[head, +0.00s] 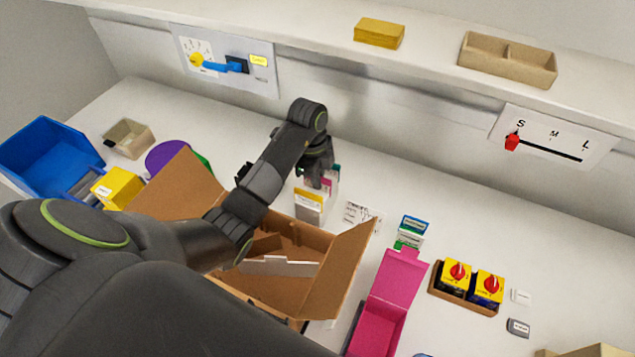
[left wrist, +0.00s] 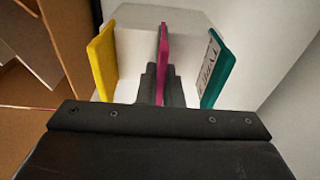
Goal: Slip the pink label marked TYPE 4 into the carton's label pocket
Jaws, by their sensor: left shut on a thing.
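My left gripper (head: 318,178) reaches over the carton to the label holder behind it. In the left wrist view its fingers (left wrist: 160,88) are shut on the pink label (left wrist: 164,45), which stands upright between a yellow label (left wrist: 101,55) and a teal label (left wrist: 217,70). The pink label's marking cannot be read. The pale label holder (head: 308,212) is partly covered by the gripper. The open brown carton (head: 350,262) stands in front of it with flaps spread and a white piece (head: 280,266) inside. I cannot make out its label pocket. My right gripper is not in view.
A pink open box (head: 397,275) stands right of the carton, with a small card stand (head: 411,232) behind it. A blue bin (head: 42,150) is at left. A shelf runs along the back.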

